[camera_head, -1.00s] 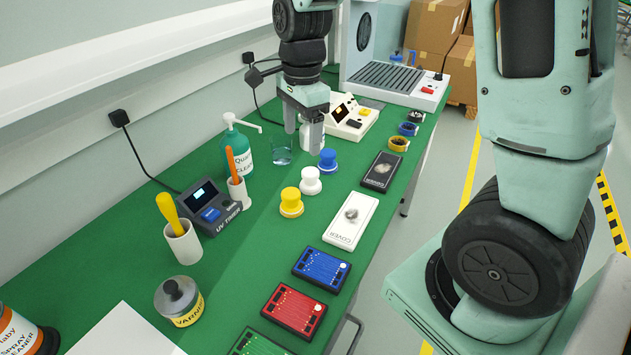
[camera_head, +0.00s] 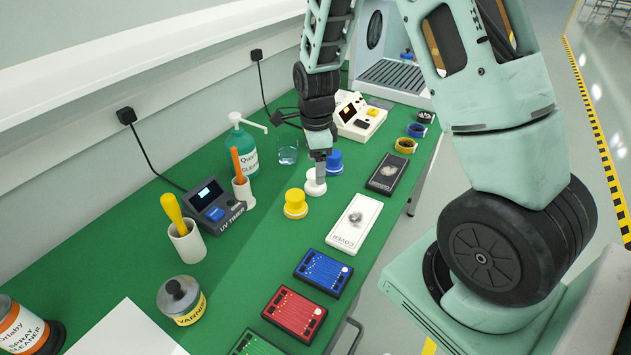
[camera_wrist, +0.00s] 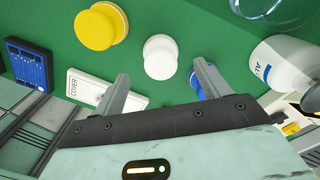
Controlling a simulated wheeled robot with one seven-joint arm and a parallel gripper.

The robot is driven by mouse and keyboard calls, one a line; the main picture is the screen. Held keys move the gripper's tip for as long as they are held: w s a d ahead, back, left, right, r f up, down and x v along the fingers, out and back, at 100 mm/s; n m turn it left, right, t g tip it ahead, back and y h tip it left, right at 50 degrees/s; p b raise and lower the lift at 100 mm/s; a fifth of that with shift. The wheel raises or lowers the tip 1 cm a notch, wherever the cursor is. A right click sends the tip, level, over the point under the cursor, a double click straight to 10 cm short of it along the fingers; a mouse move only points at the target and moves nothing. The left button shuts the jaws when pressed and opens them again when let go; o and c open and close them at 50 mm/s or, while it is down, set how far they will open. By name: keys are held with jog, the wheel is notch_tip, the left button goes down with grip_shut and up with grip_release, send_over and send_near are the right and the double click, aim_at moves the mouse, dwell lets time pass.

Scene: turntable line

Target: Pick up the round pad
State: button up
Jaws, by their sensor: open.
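Three round, knobbed pads stand in a row on the green bench: a yellow pad (camera_head: 295,205), a white pad (camera_head: 314,187) and a blue pad (camera_head: 334,162). My gripper (camera_head: 319,172) is open, pointing down right over the white pad and hiding part of it. In the wrist view, the white pad (camera_wrist: 160,57) shows just past the gap between my open fingertips (camera_wrist: 161,72), with nothing held. The yellow pad (camera_wrist: 98,28) is to its left. The blue pad (camera_wrist: 194,82) is mostly hidden behind the right finger.
A white COVER box (camera_head: 356,221) and a dark box (camera_head: 388,173) lie right of the pads. A glass (camera_head: 288,152) and a pump bottle (camera_head: 242,150) stand behind left. Blue (camera_head: 323,271) and red (camera_head: 294,312) boards lie in front. Bare bench lies left of the yellow pad.

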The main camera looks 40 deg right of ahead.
aim_at(311, 188)
jog(key=shift+f+p, duration=0.6)
jog(key=shift+f, duration=2.05)
jog(key=shift+c, duration=0.2)
jog(key=c, duration=1)
